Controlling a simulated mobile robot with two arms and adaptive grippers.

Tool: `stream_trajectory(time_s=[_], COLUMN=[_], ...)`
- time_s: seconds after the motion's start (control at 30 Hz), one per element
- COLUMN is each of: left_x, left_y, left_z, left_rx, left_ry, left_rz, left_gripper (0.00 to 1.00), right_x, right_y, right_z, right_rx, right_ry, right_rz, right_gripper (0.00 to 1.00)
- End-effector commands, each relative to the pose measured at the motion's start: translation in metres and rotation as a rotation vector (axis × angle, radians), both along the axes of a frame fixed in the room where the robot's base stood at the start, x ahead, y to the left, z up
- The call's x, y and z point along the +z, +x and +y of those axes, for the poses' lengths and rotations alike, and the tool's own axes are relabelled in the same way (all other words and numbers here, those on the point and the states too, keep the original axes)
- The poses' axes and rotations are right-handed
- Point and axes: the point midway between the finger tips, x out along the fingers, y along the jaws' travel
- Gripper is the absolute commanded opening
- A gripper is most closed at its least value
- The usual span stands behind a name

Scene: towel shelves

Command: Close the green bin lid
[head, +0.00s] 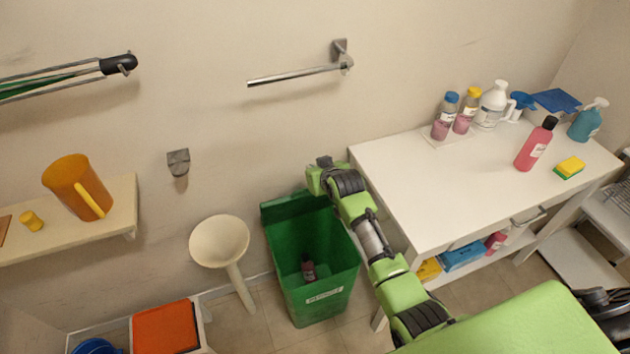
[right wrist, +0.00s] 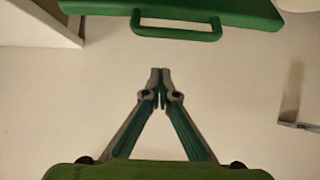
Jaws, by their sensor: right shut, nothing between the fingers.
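The green bin (head: 312,268) stands on the floor by the wall, left of the white table, with its top open. Its lid (head: 283,205) is tipped up at the back, near the wall. A dark bottle lies inside the bin. My right gripper (head: 325,164) is above the right end of the lid, close to the wall. In the right wrist view the lid (right wrist: 250,14) and its handle (right wrist: 178,33) show at the top. The gripper's fingertips (right wrist: 160,78) meet with nothing between them, apart from the handle. My left gripper is out of view.
The white table (head: 425,195) with several bottles stands right of my right arm. A white round-topped stand (head: 220,242) is left of the bin. A metal towel bar (head: 295,75) is on the wall above. An orange-topped box (head: 167,326) sits at the lower left.

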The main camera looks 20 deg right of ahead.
Motion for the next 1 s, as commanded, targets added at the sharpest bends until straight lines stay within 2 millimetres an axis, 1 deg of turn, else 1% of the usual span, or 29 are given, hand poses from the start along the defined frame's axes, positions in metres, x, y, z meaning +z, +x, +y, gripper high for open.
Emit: stream_trajectory(time_s=[0.1,0.13,0.2,0.4,0.87,1.0], left_x=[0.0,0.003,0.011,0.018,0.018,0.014], left_y=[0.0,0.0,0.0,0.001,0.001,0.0], left_z=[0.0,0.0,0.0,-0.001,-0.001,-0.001], left_rx=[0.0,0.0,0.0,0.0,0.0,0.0], left_ry=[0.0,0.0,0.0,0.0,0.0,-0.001], left_rz=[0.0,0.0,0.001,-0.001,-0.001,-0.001], left_gripper=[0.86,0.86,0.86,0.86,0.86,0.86], right_x=[-0.009,-0.012,-0.017,-0.029,-0.033,-0.037], right_y=[0.014,0.012,-0.002,-0.017,-0.021,-0.027], right_z=[0.001,0.001,0.0,-0.001,-0.001,-0.001], right_rx=[0.0,0.0,0.0,0.0,-0.001,-0.001], right_ry=[0.001,0.001,0.001,0.001,0.001,0.001], right_rz=[0.001,0.003,0.005,0.002,-0.001,-0.015], right_gripper=[0.0,0.0,0.0,0.0,0.0,0.0])
